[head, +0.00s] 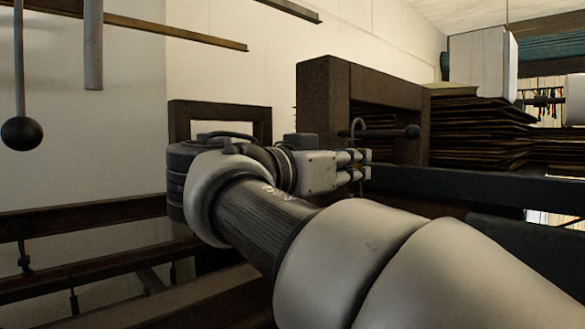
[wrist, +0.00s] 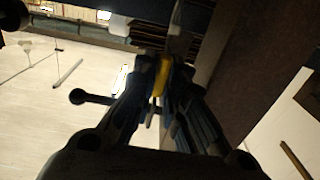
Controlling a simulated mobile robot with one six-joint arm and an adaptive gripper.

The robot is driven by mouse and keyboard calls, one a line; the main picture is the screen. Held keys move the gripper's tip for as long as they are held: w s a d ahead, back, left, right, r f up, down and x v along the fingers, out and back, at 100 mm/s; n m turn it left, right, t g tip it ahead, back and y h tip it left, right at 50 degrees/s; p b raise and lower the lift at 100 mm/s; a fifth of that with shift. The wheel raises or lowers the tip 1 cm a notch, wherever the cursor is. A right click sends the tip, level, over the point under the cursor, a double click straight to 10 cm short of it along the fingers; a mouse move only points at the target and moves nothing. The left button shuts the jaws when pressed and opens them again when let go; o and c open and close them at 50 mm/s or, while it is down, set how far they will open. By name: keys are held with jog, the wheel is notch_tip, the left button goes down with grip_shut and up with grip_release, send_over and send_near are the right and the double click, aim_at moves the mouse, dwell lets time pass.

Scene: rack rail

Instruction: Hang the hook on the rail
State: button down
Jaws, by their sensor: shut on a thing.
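My gripper (head: 362,165) is shut on the hook (head: 357,124), a thin grey piece whose curved top rises above the fingers in the head view. A dark horizontal rail with a ball end (head: 411,131) runs at the height of the hook's bend. The bend overlaps the rail in the picture; I cannot tell whether it is around it or in front of it. In the wrist view, the fingers (wrist: 160,95) close in on a narrow yellow strip and grey piece between them. The ball-ended rail (wrist: 78,96) shows left of the fingers.
A dark wooden frame (head: 326,105) stands close behind the gripper. Stacks of brown sheets (head: 480,130) and a white box (head: 480,62) are at the right. A dark beam (head: 480,187) runs below. A ball-ended rod (head: 21,132) hangs at the left.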

jog(key=shift+s+r, duration=0.1)
jog(key=shift+r, duration=0.1)
jog(key=shift+s+a+r, duration=0.25)
jog(key=shift+a+r, duration=0.15)
jog(key=shift+r, duration=0.15)
jog(key=shift+b+v, duration=0.7)
jog(key=shift+v, duration=2.8)
jog(key=s+d+f+b, duration=0.1)
jog(key=s+d+b, duration=0.2)
jog(key=s+b, duration=0.2)
jog(key=s+d+f+b, duration=0.2)
jog(key=s+b, duration=0.3)
jog(key=s, duration=0.2)
jog(key=shift+d, duration=0.4)
jog(key=shift+s+d+r, duration=0.1)
jog(key=shift+s+d, duration=0.05)
